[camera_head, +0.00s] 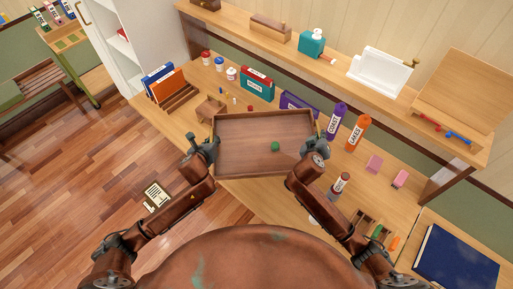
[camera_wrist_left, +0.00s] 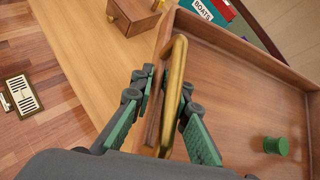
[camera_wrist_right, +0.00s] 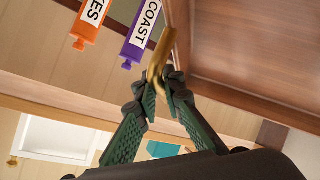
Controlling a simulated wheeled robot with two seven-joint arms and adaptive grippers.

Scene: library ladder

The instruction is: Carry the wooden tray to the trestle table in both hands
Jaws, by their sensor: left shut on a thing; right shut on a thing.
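The wooden tray (camera_head: 243,152) is at the middle of the head view, over the long wooden desk; I cannot tell whether it touches the desktop. A small green cylinder (camera_head: 275,147) stands inside it, also seen in the left wrist view (camera_wrist_left: 276,146). My left gripper (camera_head: 210,146) is shut on the brass handle (camera_wrist_left: 177,75) at the tray's left end. My right gripper (camera_head: 318,148) is shut on the brass handle (camera_wrist_right: 161,55) at the right end. A wood-topped table with green legs (camera_head: 88,92) is at the upper left; I cannot tell whether it is the trestle table.
A small wooden box (camera_head: 210,108), a red box (camera_head: 257,84) and purple (camera_head: 337,120) and orange (camera_head: 357,133) tubes stand close around the tray. A raised shelf (camera_head: 340,82) runs behind. A bench (camera_head: 40,82) stands at left. The wood floor (camera_head: 70,190) at left is mostly clear.

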